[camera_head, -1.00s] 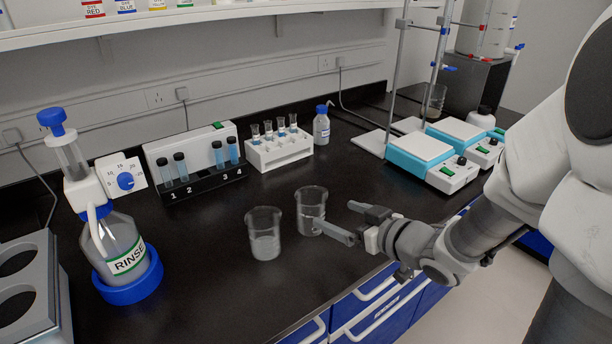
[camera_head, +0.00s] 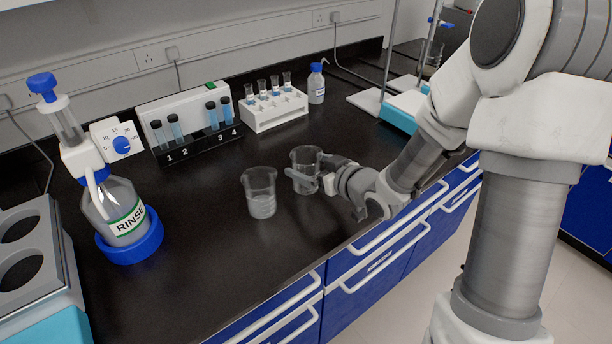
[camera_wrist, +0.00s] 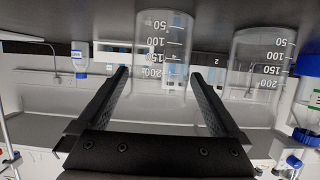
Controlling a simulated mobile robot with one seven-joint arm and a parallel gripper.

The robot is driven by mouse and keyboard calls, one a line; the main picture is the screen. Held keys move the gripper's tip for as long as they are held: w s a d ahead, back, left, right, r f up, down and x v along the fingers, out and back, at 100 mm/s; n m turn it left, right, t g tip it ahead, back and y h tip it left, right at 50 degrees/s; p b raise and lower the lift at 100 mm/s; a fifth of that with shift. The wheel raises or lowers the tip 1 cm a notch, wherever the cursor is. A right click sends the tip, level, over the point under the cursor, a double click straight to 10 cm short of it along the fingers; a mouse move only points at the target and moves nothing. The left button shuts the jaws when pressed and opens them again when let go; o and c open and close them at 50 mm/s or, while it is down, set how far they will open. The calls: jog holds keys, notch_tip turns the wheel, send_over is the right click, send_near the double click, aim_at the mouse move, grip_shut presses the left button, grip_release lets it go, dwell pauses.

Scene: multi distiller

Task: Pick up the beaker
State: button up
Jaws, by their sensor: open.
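Two clear glass beakers with white graduations stand upright on the black bench. The right beaker (camera_head: 306,158) is at my gripper (camera_head: 309,170), and the left beaker (camera_head: 260,194) stands just to its left. My gripper is open and roughly level, reaching in from the right. One finger shows in front of the right beaker's side. In the upside-down wrist view, that beaker (camera_wrist: 160,45) appears between the two open fingertips (camera_wrist: 160,73), with no clear contact. The other beaker (camera_wrist: 262,60) is outside the fingers on the right.
A rinse bottle (camera_head: 120,215) in a blue base stands at left. Behind are a vial stand (camera_head: 193,150), a white tube rack (camera_head: 275,118) and a small blue-capped bottle (camera_head: 316,85). Hotplates (camera_head: 403,108) stand at back right. The bench front is clear.

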aim_at(298, 160)
jog(key=b+x, duration=0.1)
jog(key=x, duration=0.4)
jog(key=shift+r, duration=0.15)
jog(key=c, duration=1.2)
